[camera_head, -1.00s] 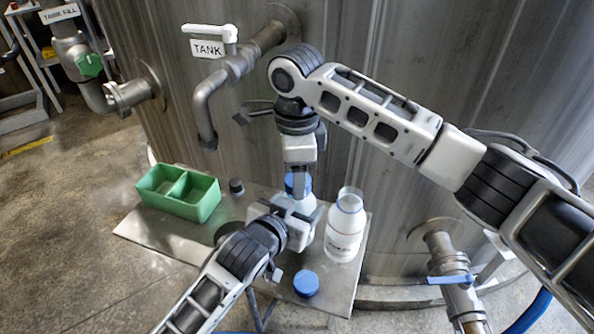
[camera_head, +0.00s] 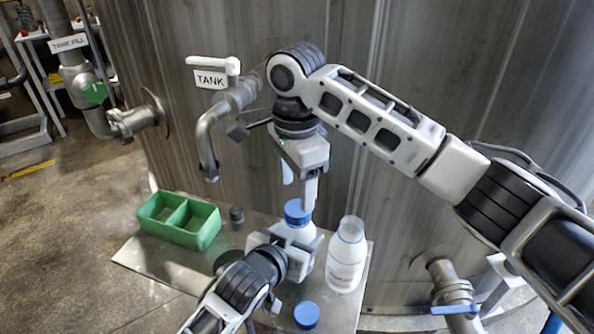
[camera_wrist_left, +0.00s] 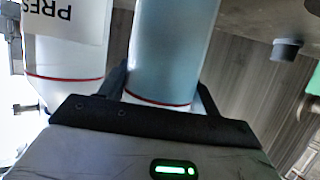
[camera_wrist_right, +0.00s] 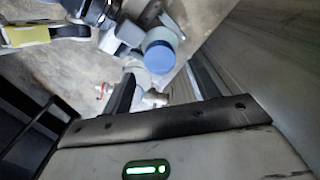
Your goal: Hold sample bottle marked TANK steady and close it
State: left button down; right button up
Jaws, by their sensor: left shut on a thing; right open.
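The held sample bottle (camera_head: 296,231) stands upright with a blue cap (camera_head: 297,212) on its mouth. No TANK label shows on its visible side. My left gripper (camera_head: 292,248) is shut on its body, which fills the middle of the left wrist view (camera_wrist_left: 172,50). My right gripper (camera_head: 298,190) is open and empty just above the cap, its fingers pointing down. The right wrist view shows the cap's top (camera_wrist_right: 160,55) clear of the fingers. I cannot tell from these frames how tightly the cap sits.
A second white bottle (camera_head: 346,262), uncapped, stands close to the right; its label reads "PRES" in the left wrist view (camera_wrist_left: 75,20). A loose blue cap (camera_head: 306,315) lies near the table's front edge. A green divided tray (camera_head: 180,222) and small dark cylinder (camera_head: 237,215) are left.

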jog(key=n, duration=0.7)
jog(key=shift+r+n, duration=0.25)
jog(key=shift+n, duration=0.15)
jog(key=n, duration=0.4)
jog(key=shift+r+n, duration=0.15)
jog(key=shift+n, duration=0.25)
jog(key=n, duration=0.7)
jog(key=shift+r+n, duration=0.25)
jog(key=shift+n, duration=0.05)
jog(key=n, duration=0.7)
jog(key=shift+r, duration=0.25)
jog(key=n, duration=0.5)
jog(key=shift+r+n, duration=0.15)
jog(key=shift+n, duration=0.15)
jog(key=n, duration=0.5)
jog(key=shift+r, duration=0.15)
jog(key=n, duration=0.4)
jog(key=shift+r, duration=0.1)
jog(key=n, duration=0.4)
jog(key=shift+r+n, duration=0.15)
jog(key=shift+n, duration=0.25)
